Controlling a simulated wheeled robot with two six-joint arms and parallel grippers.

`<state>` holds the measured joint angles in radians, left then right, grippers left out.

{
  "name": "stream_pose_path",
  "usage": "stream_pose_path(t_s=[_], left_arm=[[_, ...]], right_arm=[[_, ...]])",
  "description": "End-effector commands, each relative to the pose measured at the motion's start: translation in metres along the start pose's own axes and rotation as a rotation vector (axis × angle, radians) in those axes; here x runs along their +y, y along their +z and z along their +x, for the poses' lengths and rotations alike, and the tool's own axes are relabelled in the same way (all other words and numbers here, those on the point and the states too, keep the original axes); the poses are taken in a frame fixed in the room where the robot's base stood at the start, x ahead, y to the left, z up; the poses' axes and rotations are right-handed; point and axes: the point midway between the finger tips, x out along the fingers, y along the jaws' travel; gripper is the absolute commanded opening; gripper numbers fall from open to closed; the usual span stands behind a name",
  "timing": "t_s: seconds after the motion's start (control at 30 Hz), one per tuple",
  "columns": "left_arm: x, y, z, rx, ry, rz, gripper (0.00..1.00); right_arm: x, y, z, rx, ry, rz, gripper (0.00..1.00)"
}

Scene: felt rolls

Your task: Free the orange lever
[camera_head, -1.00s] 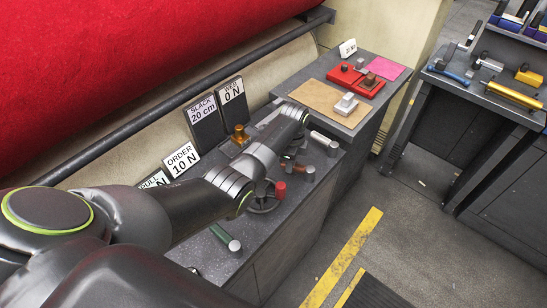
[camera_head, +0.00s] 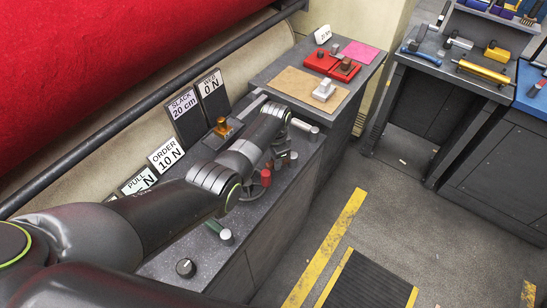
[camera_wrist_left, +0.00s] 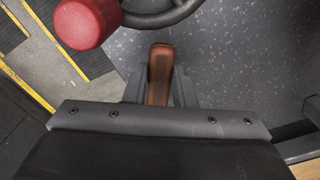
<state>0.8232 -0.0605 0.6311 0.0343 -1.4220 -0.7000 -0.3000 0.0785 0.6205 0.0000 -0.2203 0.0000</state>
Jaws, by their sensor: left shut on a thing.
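My left gripper (camera_head: 280,160) reaches down over the grey speckled bench beside the red-knobbed handwheel (camera_head: 250,190). In the left wrist view an orange-brown lever (camera_wrist_left: 159,72) stands between the two dark fingers, and the gripper is shut on it. The lower part of the lever is hidden by the gripper body in that view. In the head view my arm and gripper mostly cover the lever. The wheel's red knob (camera_wrist_left: 87,22) is close to the fingers in the wrist view. My right gripper is not in view.
A white-ended handle (camera_head: 305,127) lies beyond the gripper. A green handle with a pale end (camera_head: 226,236) and a black dial (camera_head: 186,267) are nearer. The floor right of the bench is open.

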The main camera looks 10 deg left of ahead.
Motion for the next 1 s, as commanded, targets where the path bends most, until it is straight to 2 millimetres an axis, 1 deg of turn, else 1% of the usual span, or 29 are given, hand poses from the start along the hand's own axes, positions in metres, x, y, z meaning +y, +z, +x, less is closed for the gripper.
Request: stream_pose_path(t_s=[0.47, 0.5, 0.63, 0.87, 1.0], left_arm=[[-0.0005, -0.0007, -0.0012, 0.002, -0.001, -0.022, 0.0], [-0.0004, -0.0007, -0.0012, 0.002, -0.001, -0.021, 0.29], [-0.0001, -0.0006, -0.0009, 0.001, -0.001, -0.019, 0.45], [0.0002, -0.0004, -0.0004, 0.001, 0.0, -0.017, 0.45], [0.0001, -0.0007, -0.0041, 0.002, -0.001, -0.016, 0.45]], right_arm=[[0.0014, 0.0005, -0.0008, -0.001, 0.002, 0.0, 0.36], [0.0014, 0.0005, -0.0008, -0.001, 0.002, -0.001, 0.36], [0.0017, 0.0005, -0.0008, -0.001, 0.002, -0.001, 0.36], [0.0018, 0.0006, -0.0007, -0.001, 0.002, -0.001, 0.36], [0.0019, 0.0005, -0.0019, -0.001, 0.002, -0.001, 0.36]])
